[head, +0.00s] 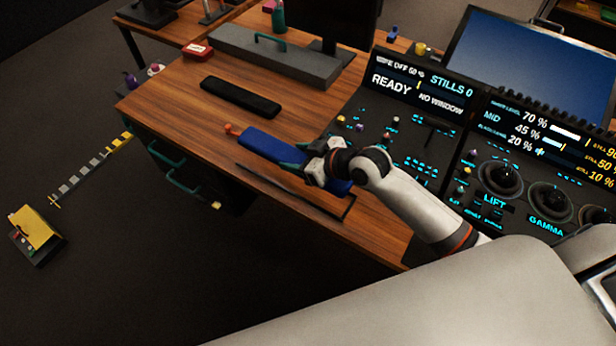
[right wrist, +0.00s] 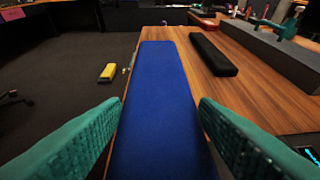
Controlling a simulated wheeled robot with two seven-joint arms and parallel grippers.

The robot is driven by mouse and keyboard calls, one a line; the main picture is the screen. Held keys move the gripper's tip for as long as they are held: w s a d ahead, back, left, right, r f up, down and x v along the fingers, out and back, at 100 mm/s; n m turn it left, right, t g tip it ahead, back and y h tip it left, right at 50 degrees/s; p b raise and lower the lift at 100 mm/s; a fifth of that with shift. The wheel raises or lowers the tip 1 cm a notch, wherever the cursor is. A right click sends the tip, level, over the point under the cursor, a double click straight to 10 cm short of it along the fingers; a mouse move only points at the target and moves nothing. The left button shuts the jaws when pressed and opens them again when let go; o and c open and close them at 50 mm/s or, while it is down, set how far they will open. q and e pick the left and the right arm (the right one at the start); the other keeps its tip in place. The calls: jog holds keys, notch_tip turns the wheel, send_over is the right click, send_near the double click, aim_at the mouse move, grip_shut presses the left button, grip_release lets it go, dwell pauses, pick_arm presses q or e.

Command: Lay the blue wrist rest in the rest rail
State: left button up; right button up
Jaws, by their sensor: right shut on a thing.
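The blue wrist rest (head: 268,144) is a long padded bar near the front edge of the wooden desk. My right gripper (head: 303,163) is shut on it near its middle, and the wrist covers part of it. In the right wrist view, the teal fingers (right wrist: 158,106) lie along both sides of the blue pad (right wrist: 160,85). A thin dark frame, seemingly the rest rail (head: 292,190), runs along the desk just in front of the pad. I cannot tell whether the pad touches it. My left gripper is not in view.
A black wrist rest (head: 240,96) lies farther back on the desk (head: 190,118), with a grey block (head: 285,62) behind it. The control panel (head: 405,125) stands to the right. An orange knob (head: 229,128) sits near the pad's left end.

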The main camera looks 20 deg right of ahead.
aim_at(345, 185)
jog(key=f, duration=0.3)
jog(key=shift+w+a+f, duration=0.15)
jog(key=shift+w, duration=0.05)
jog(key=shift+s+f+b, duration=0.1)
jog(key=shift+f+b, duration=0.2)
jog(key=shift+f, duration=1.85)
jog(key=shift+f, duration=0.15)
jog(key=o, duration=1.1)
jog(key=shift+s+f, duration=0.1)
jog(key=shift+s+d+r, duration=0.15)
jog(key=shift+d+r, duration=0.05)
jog(key=shift+r, duration=0.05)
jog(key=v, duration=1.1)
jog(key=shift+s+d+r, duration=0.1)
jog(key=shift+s+r, duration=0.1)
